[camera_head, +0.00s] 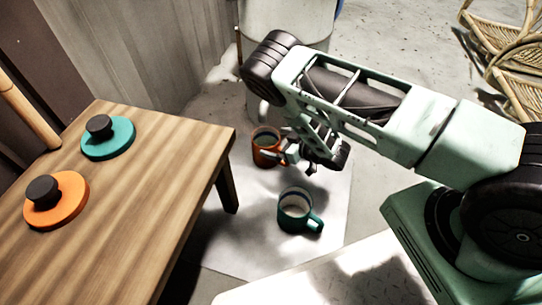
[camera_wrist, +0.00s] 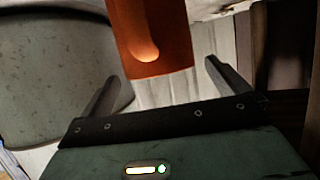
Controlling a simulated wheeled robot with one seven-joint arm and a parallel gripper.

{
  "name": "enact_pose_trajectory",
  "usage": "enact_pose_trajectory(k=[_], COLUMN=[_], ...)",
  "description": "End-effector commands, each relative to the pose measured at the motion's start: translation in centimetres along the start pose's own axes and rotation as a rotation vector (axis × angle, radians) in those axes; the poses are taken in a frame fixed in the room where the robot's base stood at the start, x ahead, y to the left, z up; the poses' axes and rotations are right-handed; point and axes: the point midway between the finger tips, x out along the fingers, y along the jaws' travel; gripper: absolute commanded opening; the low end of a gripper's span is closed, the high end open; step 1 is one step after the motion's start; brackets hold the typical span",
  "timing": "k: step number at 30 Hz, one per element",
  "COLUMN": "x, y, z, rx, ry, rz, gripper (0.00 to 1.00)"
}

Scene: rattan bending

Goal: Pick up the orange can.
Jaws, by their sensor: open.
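The orange can (camera_head: 264,146) looks like a mug with a dark inside. It stands upright on a pale sheet on the floor in the head view. In the wrist view the orange can (camera_wrist: 150,40) shows upper middle, with a raised handle-like part on its side. My gripper (camera_head: 281,156) is beside the can, at its right in the head view, and its near edge is partly covered. In the wrist view my gripper (camera_wrist: 160,88) is open, its two fingers apart, with the can beyond and between the fingertips. I cannot tell whether they touch.
A teal mug (camera_head: 295,212) stands on the pale sheet (camera_head: 335,215) nearer the front. A wooden table (camera_head: 130,190) at left holds a teal lid (camera_head: 108,140) and an orange lid (camera_head: 57,202) with dark knobs. A white drum (camera_head: 285,25) stands behind; rattan chairs (camera_head: 505,45) are at right.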

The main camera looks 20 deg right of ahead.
Motion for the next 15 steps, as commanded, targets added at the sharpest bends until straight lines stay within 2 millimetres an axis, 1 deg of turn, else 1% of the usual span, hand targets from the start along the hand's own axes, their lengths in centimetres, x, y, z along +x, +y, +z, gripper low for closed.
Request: enact_pose_trajectory(k=[7,12,15], x=[2.5,4.4,5.0], y=[0.1,0.2,0.2], z=[0.8,0.7,0.5], rx=[-0.004,-0.003,-0.002], ry=[0.001,0.001,0.001], rz=[-0.003,-0.002,-0.001], gripper=[1.00,1.00,1.00])
